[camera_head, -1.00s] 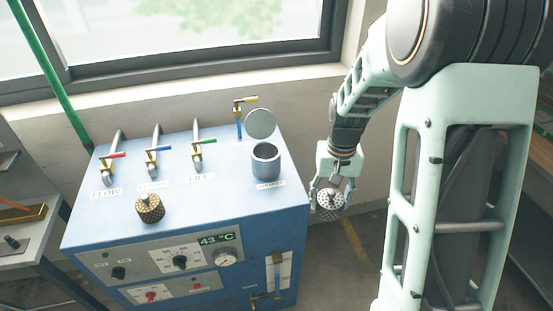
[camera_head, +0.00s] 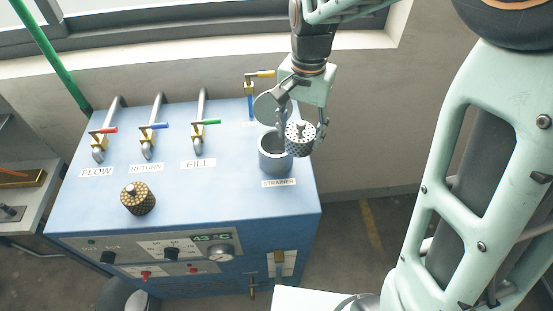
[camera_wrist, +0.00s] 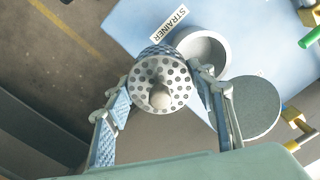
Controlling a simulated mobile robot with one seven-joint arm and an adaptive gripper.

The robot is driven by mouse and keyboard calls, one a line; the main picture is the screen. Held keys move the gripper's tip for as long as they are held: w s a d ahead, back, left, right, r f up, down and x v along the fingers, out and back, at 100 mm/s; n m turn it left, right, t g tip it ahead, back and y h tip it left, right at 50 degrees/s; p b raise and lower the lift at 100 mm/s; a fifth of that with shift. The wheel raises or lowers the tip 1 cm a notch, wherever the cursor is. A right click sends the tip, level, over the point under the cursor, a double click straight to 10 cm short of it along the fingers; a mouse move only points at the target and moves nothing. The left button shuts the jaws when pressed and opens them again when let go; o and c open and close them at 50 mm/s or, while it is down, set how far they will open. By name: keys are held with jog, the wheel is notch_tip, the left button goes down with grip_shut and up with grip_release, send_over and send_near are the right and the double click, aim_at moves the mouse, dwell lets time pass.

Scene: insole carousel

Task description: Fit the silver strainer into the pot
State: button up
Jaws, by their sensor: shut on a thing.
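The silver strainer (camera_head: 299,137) is a perforated cylinder with a knob on top. My gripper (camera_head: 303,128) is shut on it and holds it upright in the air, close to the pot's upper right in the head view. The strainer also shows in the wrist view (camera_wrist: 160,86), between the two fingers. The pot (camera_head: 274,158) is a grey open cylinder on the blue machine, behind a STRAINER label (camera_head: 279,183). In the wrist view the pot's mouth (camera_wrist: 203,56) is open and looks empty, to the right of the strainer. The strainer partly covers the pot's rim in the head view.
The pot's round lid (camera_wrist: 248,106) stands raised beside it. A dark gold perforated strainer (camera_head: 138,198) stands on the machine top (camera_head: 210,195) at left. Three taps with red, blue and green handles line the back left.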

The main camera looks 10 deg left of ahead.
jog(key=s+a+r+m, duration=0.3)
jog(key=s+a+r, duration=0.5)
jog(key=s+a, duration=0.25)
jog(key=w+d+f+b, duration=0.1)
jog(key=w+f+b, duration=0.1)
jog(key=w+f, duration=0.2)
jog(key=w+d+f+b, duration=0.2)
jog(key=w+f+b, duration=0.1)
jog(key=w+f, duration=0.1)
jog(key=w+d+f+b, duration=0.1)
jog(key=w+f+b, duration=0.2)
jog(key=w+f, duration=0.2)
jog(key=shift+w+d, duration=0.25)
jog(key=shift+w, duration=0.2)
jog(key=shift+f, duration=0.2)
